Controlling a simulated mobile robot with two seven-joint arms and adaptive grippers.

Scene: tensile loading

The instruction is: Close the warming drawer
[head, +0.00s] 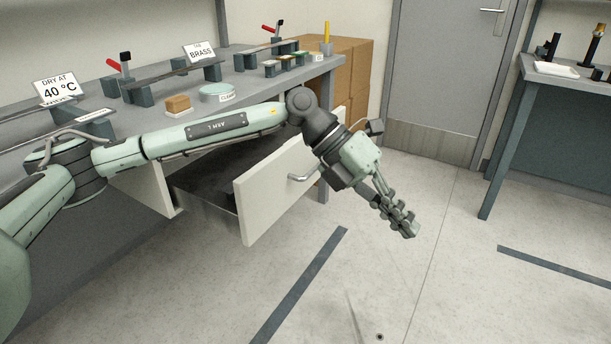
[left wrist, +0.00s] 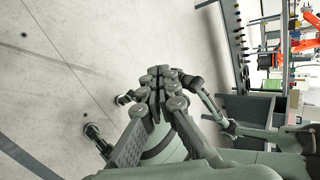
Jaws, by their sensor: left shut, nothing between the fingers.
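The warming drawer (head: 262,203) stands pulled out from under the bench in the head view, its pale front facing right and its dark inside showing. Its bar handle (head: 303,175) is on the front face. My left gripper (head: 405,222) is shut and empty, to the right of the drawer front and apart from it, pointing down and right over the floor. My left forearm passes above the open drawer. In the left wrist view the shut fingers (left wrist: 160,90) show against the floor; the drawer is not recognisable there.
The bench top (head: 245,85) holds several fixtures, signs, a sponge (head: 178,103) and a round dish (head: 217,93). Brown boxes (head: 352,62) stand at its far end. A grey door (head: 440,70) is behind, and a second bench (head: 560,85) is at right. The floor between is clear.

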